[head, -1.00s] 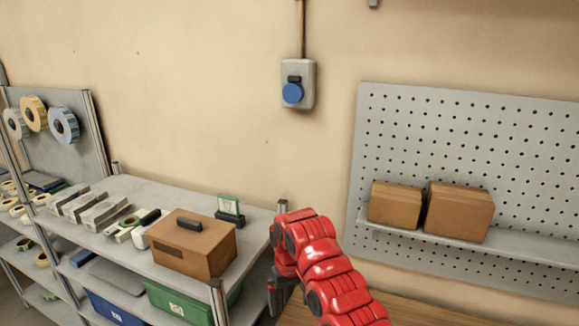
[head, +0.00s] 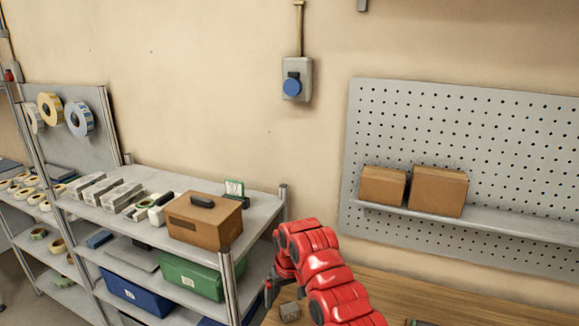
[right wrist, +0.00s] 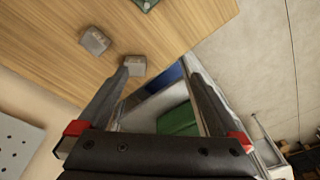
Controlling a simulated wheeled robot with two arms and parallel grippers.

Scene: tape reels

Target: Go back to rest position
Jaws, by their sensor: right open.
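My red right arm comes in from the bottom of the head view. Its gripper (head: 272,292) hangs at the edge of the wooden table (head: 400,296), partly cut off by view and arm. In the right wrist view my gripper (right wrist: 155,67) has its two dark fingers spread, with nothing between them that they hold. Two small grey blocks, one left (right wrist: 94,40) and one near the left fingertip (right wrist: 134,65), lie on the wooden tabletop. One grey block (head: 290,311) also shows beside the arm in the head view. My left gripper is not in view.
A metal shelf (head: 262,205) with a brown box (head: 205,222), boxes and bins stands left of my arm. Tape reels (head: 79,118) hang on a grey panel. A pegboard (head: 480,130) with two cartons (head: 437,190) is on the right wall.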

